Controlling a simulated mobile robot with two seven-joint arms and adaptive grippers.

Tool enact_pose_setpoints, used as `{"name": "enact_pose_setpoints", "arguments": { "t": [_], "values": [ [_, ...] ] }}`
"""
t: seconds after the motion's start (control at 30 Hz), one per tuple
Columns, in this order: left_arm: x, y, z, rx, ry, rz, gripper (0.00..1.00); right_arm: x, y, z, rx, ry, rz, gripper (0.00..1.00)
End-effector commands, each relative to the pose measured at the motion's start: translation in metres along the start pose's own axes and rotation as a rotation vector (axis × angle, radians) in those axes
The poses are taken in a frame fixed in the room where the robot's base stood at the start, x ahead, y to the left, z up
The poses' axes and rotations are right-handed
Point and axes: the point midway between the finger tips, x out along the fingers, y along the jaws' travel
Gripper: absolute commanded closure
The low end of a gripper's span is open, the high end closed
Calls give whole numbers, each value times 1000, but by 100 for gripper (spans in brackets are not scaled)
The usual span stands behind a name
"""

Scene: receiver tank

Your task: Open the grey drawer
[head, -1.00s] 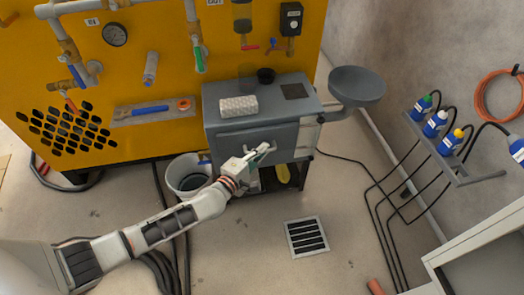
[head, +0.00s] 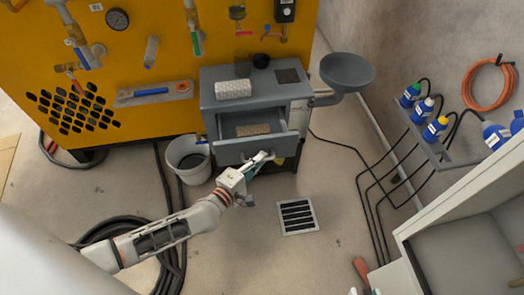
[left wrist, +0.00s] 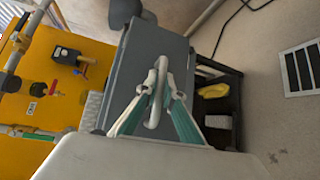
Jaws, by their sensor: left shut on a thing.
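The grey drawer (head: 242,149) is pulled out of the grey cabinet (head: 210,96), and its inside shows, with a tan speckled flat thing (head: 253,130) lying in it. My left gripper (head: 262,158) is at the middle of the drawer front. In the left wrist view my left gripper (left wrist: 158,98) has its two green-padded fingers closed on the light bar handle (left wrist: 161,72) of the drawer. The grey drawer front (left wrist: 180,55) fills the middle of that view. My right gripper is not in view.
A white bucket (head: 188,160) stands just left of the cabinet. A patterned box (head: 233,89) and a dark cup (head: 261,61) stand on its top. A grey bowl (head: 347,72) is at its right. A floor drain (head: 297,216) lies in front, with clear floor around it.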

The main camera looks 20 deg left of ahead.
Motion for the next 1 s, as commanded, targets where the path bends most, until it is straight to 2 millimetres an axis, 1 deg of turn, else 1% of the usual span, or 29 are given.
{"name": "enact_pose_setpoints", "arguments": {
  "t": [0.03, 0.13, 0.3, 0.5, 0.8, 0.83, 0.87, 1.0],
  "values": [
    [-4, 2, 6, -2, -2, 3, 100, -1, 0, 2, -3, -6, 1, 76],
    [-12, -1, 14, -1, -3, 3, 100, -2, 0, 10, -9, -26, 4, 76],
    [-24, -5, 25, -1, -3, 2, 100, -3, 3, 14, -19, -37, 9, 76],
    [-29, -8, 29, -1, -2, 1, 100, -3, 3, 17, -21, -43, 9, 76],
    [-29, -8, 29, -1, -1, 1, 100, -3, 3, 16, -23, -41, 8, 76],
    [-29, -8, 29, -1, -1, 1, 90, -3, 3, 16, -23, -40, 8, 76],
    [-29, -8, 29, -1, -1, 1, 85, -3, 3, 16, -23, -40, 8, 76],
    [-29, -8, 29, 0, -1, 0, 85, -3, 3, 15, -23, -39, 8, 76]
  ]
}}
